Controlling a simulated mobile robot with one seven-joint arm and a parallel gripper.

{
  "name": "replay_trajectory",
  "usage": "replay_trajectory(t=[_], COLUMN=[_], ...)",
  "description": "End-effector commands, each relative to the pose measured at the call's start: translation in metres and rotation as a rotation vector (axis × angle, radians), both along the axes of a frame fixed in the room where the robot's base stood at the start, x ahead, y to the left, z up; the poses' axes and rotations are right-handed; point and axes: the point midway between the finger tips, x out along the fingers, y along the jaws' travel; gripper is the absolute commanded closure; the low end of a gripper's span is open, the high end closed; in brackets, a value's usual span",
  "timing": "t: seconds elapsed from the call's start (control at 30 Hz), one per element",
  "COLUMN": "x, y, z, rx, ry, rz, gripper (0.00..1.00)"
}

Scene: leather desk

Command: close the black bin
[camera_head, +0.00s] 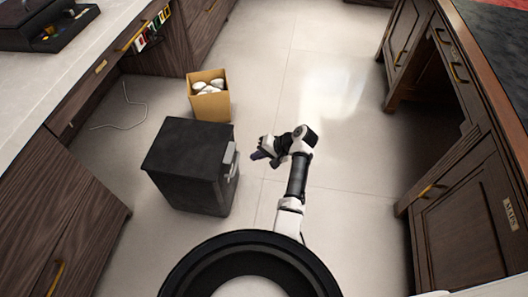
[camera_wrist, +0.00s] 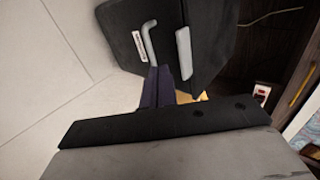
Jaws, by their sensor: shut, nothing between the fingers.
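The black bin (camera_head: 185,165) stands on the floor left of centre in the head view. Its flat dark top looks level, with no visible opening into it; I cannot tell if it is fully closed. Grey fittings (camera_head: 230,160) sit on its right side. In the wrist view the bin (camera_wrist: 205,35) is at the top, showing a pale label, a bent grey bar (camera_wrist: 149,42) and a grey plate (camera_wrist: 184,53). My gripper (camera_head: 259,154) is shut and empty, just right of the bin, apart from it in the head view. Its dark fingers (camera_wrist: 165,78) overlap the bin's lower edge in the wrist view.
A cardboard box (camera_head: 209,103) with white items stands behind the bin. Wooden cabinets with a pale counter (camera_head: 45,85) line the left, and a wooden desk (camera_head: 465,180) the right. A thin cable lies at left. The floor (camera_head: 345,110) between is clear.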

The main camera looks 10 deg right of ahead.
Motion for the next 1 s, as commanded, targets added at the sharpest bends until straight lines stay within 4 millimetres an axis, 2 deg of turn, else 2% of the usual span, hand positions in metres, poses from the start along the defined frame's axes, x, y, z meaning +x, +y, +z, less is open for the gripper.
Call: replay_trajectory(t=[0.17, 0.4, 1.0], x=[0.008, 0.019, 0.022], y=[0.027, 0.057, 0.067], z=[-0.027, -0.024, -0.024], rx=[-0.001, -0.001, -0.001], ry=[0.002, -0.002, -0.001], rz=[0.003, 0.001, 0.001], gripper=[1.00, 1.00, 1.00])
